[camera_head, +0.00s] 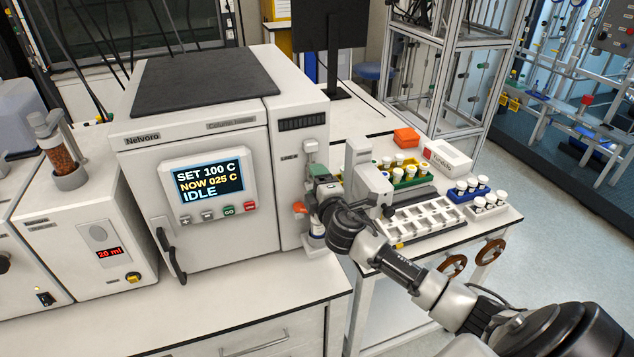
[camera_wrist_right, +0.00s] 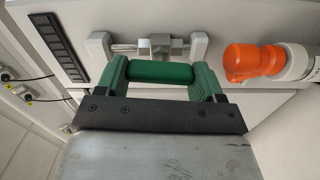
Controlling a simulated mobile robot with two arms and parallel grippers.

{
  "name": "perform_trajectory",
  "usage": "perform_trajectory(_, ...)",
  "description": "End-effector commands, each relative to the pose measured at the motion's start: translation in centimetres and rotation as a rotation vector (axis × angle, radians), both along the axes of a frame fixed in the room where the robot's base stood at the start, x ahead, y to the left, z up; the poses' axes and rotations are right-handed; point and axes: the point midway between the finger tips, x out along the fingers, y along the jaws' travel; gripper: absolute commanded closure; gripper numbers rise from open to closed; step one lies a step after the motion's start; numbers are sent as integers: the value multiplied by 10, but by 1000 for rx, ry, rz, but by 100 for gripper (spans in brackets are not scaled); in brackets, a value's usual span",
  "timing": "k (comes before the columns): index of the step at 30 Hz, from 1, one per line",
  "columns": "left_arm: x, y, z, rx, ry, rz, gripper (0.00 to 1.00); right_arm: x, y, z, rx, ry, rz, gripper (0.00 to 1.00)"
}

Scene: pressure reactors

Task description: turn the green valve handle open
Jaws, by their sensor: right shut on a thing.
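The green valve handle (camera_wrist_right: 162,72) shows in the wrist view as a short green bar, just below a silver valve fitting (camera_wrist_right: 160,46) on a pale panel. My right gripper (camera_wrist_right: 160,78) is shut on it, with a green finger at each end of the bar. In the head view my right arm reaches in from the lower right, and its gripper (camera_head: 318,190) is at the narrow right column of the white reactor cabinet (camera_head: 205,245). The handle is mostly hidden there by the gripper. My left gripper is not in view.
An orange knob (camera_wrist_right: 252,62) sits close to the right of the handle in the wrist view. It also shows in the head view (camera_head: 298,207). Right of the cabinet, a white tray (camera_head: 428,222) and racks of small vials (camera_head: 472,188) stand on the bench near my arm.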

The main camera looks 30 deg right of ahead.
Motion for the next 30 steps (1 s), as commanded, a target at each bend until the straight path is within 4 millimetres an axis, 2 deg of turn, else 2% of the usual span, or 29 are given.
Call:
perform_trajectory(9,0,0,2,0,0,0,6,0,0,-1,-95,25,0,56)
perform_trajectory(23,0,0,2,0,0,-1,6,0,0,-2,-108,28,0,56)
perform_trajectory(24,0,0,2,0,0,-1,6,0,0,-2,-109,28,0,30)
perform_trajectory(29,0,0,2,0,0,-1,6,0,0,-2,-107,28,0,6)
perform_trajectory(30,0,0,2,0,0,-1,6,0,0,-1,-106,28,0,6)
